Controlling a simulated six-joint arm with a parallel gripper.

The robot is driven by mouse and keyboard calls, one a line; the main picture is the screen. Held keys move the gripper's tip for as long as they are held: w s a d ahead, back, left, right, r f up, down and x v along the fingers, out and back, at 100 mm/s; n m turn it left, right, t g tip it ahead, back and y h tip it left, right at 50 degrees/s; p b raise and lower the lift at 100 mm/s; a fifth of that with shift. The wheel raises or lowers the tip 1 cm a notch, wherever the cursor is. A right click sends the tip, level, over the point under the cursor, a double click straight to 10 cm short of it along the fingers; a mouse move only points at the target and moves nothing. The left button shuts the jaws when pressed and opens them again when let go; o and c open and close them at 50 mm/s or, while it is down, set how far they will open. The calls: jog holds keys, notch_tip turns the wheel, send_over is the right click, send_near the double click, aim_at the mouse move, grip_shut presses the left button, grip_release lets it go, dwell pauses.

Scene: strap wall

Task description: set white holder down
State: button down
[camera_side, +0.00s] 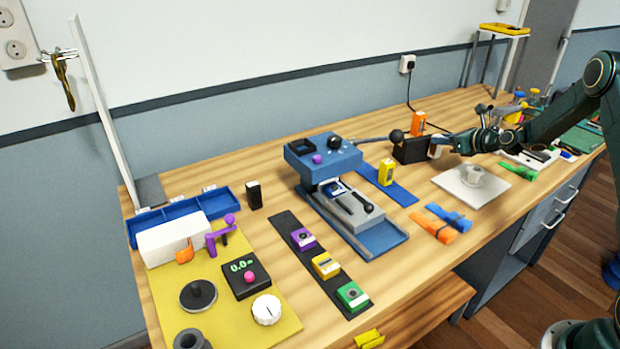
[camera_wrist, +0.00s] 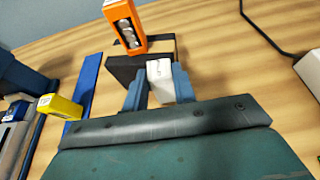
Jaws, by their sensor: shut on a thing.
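The white holder (camera_wrist: 161,80) is a small pale block in the wrist view, clasped between the two blue-grey fingers of my gripper (camera_wrist: 158,88). My gripper is shut on it. In the side view the holder (camera_side: 435,148) shows as a small white patch at the tip of my gripper (camera_side: 443,146), right beside a black block (camera_side: 408,151). The black block also shows just beyond the holder in the wrist view (camera_wrist: 126,68). Whether the holder touches the black block or the bench is hard to tell; its underside is hidden.
An orange device (camera_side: 418,122) stands behind the black block. A yellow block (camera_side: 386,172) is on a blue strip (camera_side: 397,190) to the left.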

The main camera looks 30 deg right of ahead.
notch_tip(320, 180, up, 17)
jog(key=shift+r, duration=0.15)
dwell(0.4)
dwell(0.4)
jog(key=w+a+n+g+y, duration=0.1)
jog(key=w+a+n+y, duration=0.2)
jog(key=a, duration=0.7)
jog(key=w+a+n+y, duration=0.2)
jog(key=w+a, duration=0.3)
jog(key=a, duration=0.5)
jog(key=f, duration=1.9)
jog(key=shift+w+d+f, duration=0.1)
jog(key=shift+d+f, duration=0.05)
jog(key=shift+d, duration=0.05)
jog(key=shift+f, duration=0.4)
